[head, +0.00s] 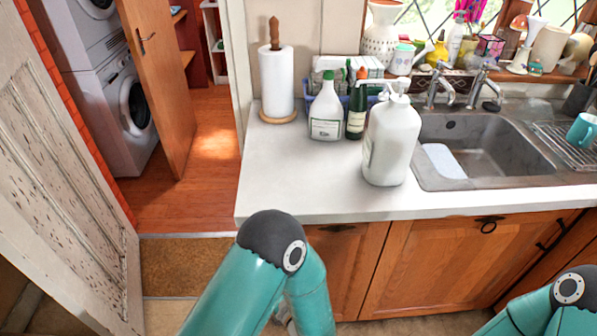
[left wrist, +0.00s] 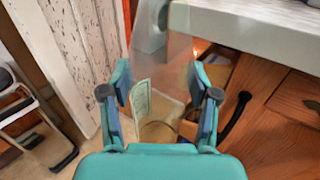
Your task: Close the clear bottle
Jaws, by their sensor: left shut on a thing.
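The clear bottle (left wrist: 166,85) shows in the left wrist view as a see-through body with a pale label (left wrist: 141,102) at its left side. My left gripper (left wrist: 160,92) is shut on it, with one finger on each side. I hold it in front of the counter and below its top. I cannot tell whether a lid is on it, and I see no loose lid. In the head view the bottle and the left gripper are mostly hidden behind my left arm. My right gripper is out of view; only part of that arm shows at the lower right.
The white counter (head: 290,188) holds a big white pump bottle (head: 391,140), a green-capped white bottle (head: 326,108), a dark bottle (head: 356,112) and a paper towel roll (head: 277,82). The sink (head: 485,145) is at right. The counter's front left is clear.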

